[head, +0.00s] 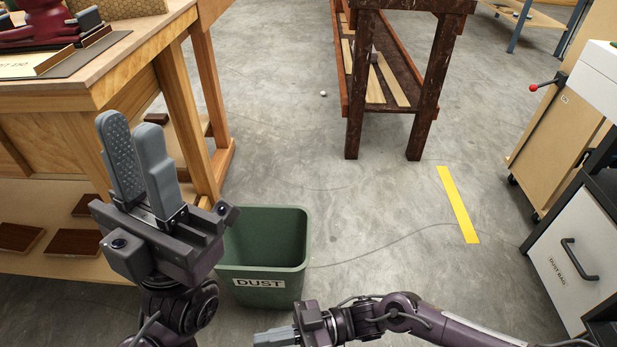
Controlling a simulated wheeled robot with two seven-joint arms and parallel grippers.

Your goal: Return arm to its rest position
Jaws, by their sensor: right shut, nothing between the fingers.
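My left gripper (132,127) is at the left of the head view, its two grey fingers pointing up. A gap shows between the fingers and the textured pad of one is visible; nothing is between them. It is in front of the wooden workbench (150,45), left of and above the green bin. My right gripper (272,338) is at the bottom edge, low in front of the bin, pointing left. Its fingers are together and empty, partly cut off by the frame. My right arm extends from it to the lower right.
A green bin labelled DUST (265,270) stands on the floor between my grippers. A dark wooden stand (355,95) is at the back. A white drawer cabinet (570,260) is at the right edge. A yellow floor strip (458,205) marks open concrete in the middle right.

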